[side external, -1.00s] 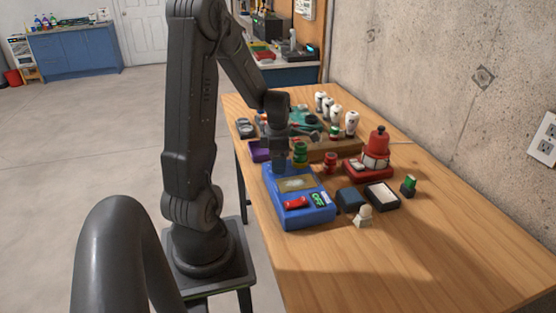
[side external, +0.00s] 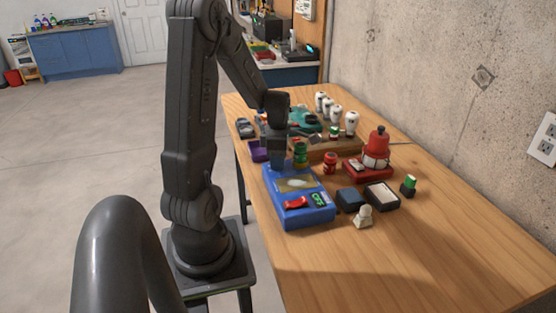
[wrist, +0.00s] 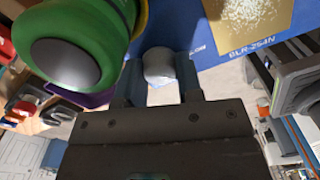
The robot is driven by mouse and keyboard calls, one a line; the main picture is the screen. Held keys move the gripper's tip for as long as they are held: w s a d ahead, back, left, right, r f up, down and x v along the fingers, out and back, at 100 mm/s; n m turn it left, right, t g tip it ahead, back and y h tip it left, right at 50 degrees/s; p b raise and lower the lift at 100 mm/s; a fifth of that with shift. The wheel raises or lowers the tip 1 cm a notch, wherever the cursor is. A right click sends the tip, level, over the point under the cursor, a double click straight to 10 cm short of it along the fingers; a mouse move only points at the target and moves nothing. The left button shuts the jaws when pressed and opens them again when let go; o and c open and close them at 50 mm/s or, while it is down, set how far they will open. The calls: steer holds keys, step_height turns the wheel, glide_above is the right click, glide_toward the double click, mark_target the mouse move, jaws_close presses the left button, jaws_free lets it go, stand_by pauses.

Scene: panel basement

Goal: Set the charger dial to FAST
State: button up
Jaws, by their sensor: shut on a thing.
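The charger appears to be the blue box (side external: 307,218) on the table, with a red switch (side external: 296,202), a small green-lit display (side external: 319,199) and a tan plate. In the wrist view its blue face (wrist: 205,52) shows the printing "BLR-254N". My gripper (side external: 277,163) points down at the box's far left corner. In the wrist view my gripper (wrist: 160,88) is shut around a pale grey rounded knob (wrist: 159,64), which appears to be the dial. The fingers hide its sides, and I cannot read any dial marks or the display.
A small red jar (side external: 330,162), a red lantern-like thing (side external: 376,146) and dark blocks (side external: 350,200) stand to the right. The table's front right is clear.

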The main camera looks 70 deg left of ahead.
steer(key=m, duration=0.3)
steer(key=o, duration=0.9)
steer(key=shift+r, duration=0.1)
step_height(320, 180, up, 14)
steer(key=shift+f, duration=0.15)
stand_by(0.4)
